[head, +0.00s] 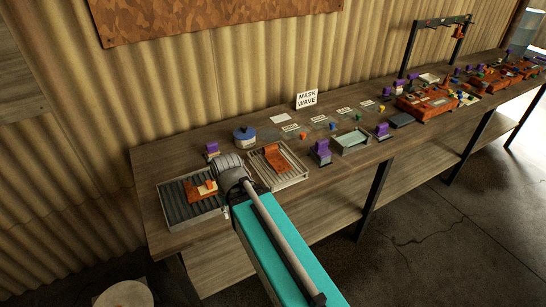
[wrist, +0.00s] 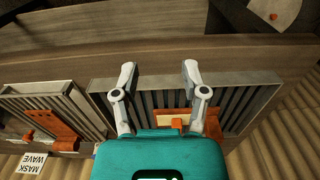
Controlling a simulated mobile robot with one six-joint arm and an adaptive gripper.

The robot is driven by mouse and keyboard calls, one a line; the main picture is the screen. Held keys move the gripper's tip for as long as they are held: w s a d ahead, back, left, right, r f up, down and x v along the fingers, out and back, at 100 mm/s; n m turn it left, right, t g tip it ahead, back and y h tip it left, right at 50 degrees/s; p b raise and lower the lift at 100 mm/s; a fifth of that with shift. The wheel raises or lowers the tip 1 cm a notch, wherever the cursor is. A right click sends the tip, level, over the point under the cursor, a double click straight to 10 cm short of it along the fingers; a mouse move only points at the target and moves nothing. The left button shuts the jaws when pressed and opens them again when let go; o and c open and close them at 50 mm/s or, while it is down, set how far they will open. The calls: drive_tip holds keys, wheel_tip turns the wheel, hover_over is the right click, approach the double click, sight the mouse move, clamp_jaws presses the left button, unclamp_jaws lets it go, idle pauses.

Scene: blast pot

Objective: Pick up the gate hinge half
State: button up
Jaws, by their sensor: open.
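A rust-orange part with a cream piece on it (head: 203,190) lies in the left slatted tray (head: 172,193). In the wrist view this orange and cream part (wrist: 172,117) is partly hidden behind my gripper. A flat rust-orange plate (head: 277,160) lies in the tray to the right (head: 293,181), and also shows at the left of the wrist view (wrist: 52,125). I cannot tell which is the gate hinge half. My gripper (wrist: 158,72) is open and empty above the left tray. Its fingertips appear over the tray's front edge. In the head view its fingers are hidden.
A blue round container (head: 244,136) and purple-topped blocks (head: 322,149) stand on the wooden bench. A "MASK WAVE" sign (head: 307,98) stands at the back near the corrugated wall. Another tray (head: 352,141) and orange fixtures (head: 425,103) are farther right.

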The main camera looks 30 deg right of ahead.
drive_tip(key=shift+d, duration=0.25)
